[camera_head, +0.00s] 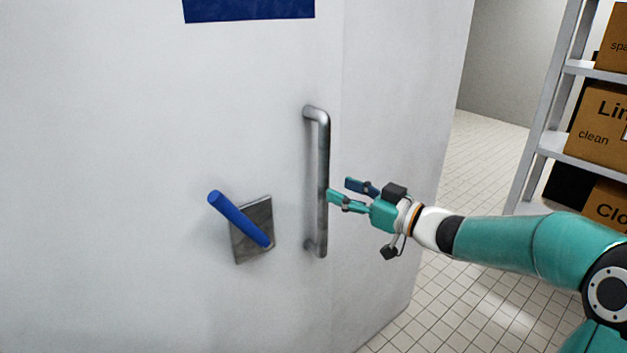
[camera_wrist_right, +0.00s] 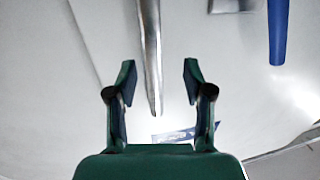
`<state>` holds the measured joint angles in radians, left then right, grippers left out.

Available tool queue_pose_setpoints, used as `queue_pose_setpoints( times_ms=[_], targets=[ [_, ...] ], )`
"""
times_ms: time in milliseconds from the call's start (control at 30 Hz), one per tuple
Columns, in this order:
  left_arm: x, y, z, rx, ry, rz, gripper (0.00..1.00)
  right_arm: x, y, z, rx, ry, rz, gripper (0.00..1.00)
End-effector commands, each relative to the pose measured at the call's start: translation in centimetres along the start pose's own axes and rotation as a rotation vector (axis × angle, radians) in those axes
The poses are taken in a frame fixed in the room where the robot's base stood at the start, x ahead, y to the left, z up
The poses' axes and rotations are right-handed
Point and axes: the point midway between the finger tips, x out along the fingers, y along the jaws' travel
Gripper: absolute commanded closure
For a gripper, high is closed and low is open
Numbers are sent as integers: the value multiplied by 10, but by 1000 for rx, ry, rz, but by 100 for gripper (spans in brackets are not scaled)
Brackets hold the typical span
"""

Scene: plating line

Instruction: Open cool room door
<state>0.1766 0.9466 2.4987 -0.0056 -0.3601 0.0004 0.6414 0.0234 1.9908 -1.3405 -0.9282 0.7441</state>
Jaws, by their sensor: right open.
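The white cool room door (camera_head: 120,180) fills the left and middle of the head view. A vertical metal pull handle (camera_head: 322,180) is fixed near its right side. A blue lever (camera_head: 240,220) on a grey metal plate (camera_head: 252,246) is to the left of the handle. My right gripper (camera_head: 339,189) is open just right of the handle, its fingers pointing at it. In the right wrist view the handle (camera_wrist_right: 150,50) lies ahead, between the lines of the two open fingers (camera_wrist_right: 158,82). I cannot tell whether they touch it. My left gripper is not in view.
A grey shelf rack (camera_head: 545,145) with cardboard boxes (camera_head: 602,125) stands at the right. Tiled floor (camera_head: 480,165) lies open between the door and the rack. A dark blue sign (camera_head: 248,9) is on the door above the handle.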

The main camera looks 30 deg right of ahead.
Motion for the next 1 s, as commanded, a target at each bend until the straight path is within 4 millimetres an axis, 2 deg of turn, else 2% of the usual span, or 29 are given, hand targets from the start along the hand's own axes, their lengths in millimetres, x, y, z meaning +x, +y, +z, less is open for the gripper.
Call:
queue_pose_setpoints(
  times_ms=[100, 333, 500, 767, 867, 1000],
  targets=[
    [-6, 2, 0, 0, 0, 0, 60, 26, -1, -1, 2, 0, -4, 48],
    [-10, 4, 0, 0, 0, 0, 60, 59, -1, -1, 0, 0, -2, 48],
    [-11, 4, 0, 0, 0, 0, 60, 68, -1, 0, 1, -1, -1, 48],
    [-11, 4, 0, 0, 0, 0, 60, 69, -1, 0, 0, -1, -1, 48],
    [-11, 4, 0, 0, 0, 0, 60, 69, -1, 0, 0, -1, -1, 62],
    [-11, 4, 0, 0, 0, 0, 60, 69, -2, 0, 0, -1, -4, 85]
  ],
)
